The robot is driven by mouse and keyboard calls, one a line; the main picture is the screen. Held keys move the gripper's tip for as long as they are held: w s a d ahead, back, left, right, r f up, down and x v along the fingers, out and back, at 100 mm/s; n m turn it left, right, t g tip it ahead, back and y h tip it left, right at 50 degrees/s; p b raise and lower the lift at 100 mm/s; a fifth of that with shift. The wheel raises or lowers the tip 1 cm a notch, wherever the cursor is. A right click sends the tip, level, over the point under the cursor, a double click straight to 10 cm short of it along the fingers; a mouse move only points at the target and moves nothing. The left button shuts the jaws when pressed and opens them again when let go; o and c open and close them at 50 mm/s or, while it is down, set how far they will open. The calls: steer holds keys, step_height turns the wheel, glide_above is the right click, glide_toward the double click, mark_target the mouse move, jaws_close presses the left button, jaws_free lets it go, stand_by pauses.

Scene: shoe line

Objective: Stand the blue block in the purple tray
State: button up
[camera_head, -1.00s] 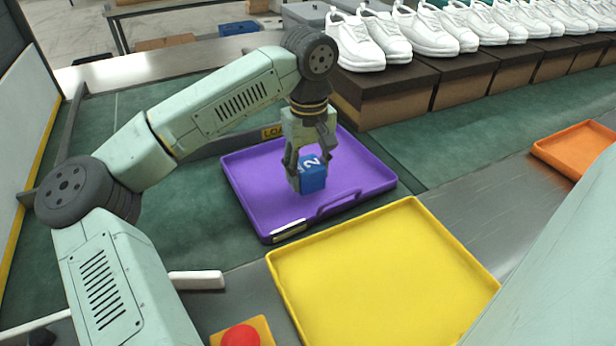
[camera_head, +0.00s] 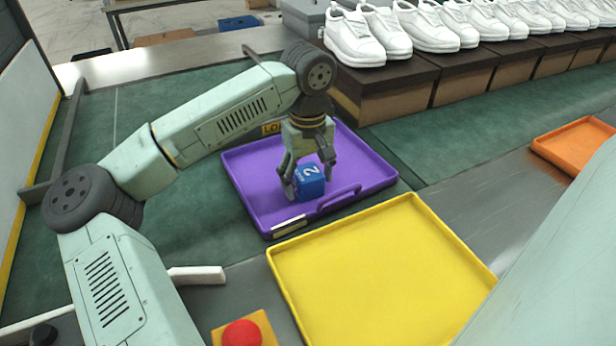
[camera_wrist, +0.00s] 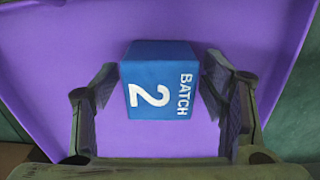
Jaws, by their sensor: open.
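The blue block (camera_head: 311,183) is in the purple tray (camera_head: 262,205), near the tray's front side. It bears a white "2" and, in the wrist view (camera_wrist: 158,95), the word "BATCH". My gripper (camera_head: 308,178) is open with one finger on each side of the block. In the wrist view (camera_wrist: 160,110) a purple gap shows between each finger and the block. The block appears to rest on the tray floor; its underside is hidden.
A yellow tray (camera_head: 385,275) lies in front of the purple one. An orange tray (camera_head: 575,142) is at the right. White shoes on boxes (camera_head: 395,90) line the back. A red button (camera_head: 242,334) is at the bottom.

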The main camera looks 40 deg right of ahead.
mark_target(308, 174)
steer(key=shift+r, duration=0.1)
step_height(308, 174, up, 12)
steer(key=shift+b, duration=0.3)
steer(key=shift+s, duration=0.1)
stand_by(0.4)
